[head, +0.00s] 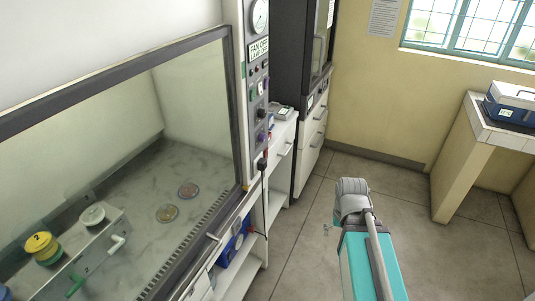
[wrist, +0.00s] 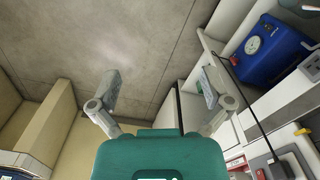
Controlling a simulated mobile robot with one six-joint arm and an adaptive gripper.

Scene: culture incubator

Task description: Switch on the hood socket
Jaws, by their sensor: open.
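The hood (head: 120,60) fills the left of the head view, with a narrow control panel (head: 258,90) of knobs and buttons on its right post. Low on this post a black plug (head: 262,163) with a hanging cable shows, near a small red part. The switch's position is too small to tell. My gripper (wrist: 160,92) is open and empty over the floor, apart from the socket and left of it in the wrist view.
A blue device with a gauge (wrist: 265,47) stands on the shelf under the hood. A white drawer cabinet (head: 312,135) stands behind the hood. A bench (head: 465,130) with a blue box is at the right. The floor (head: 310,240) between is clear.

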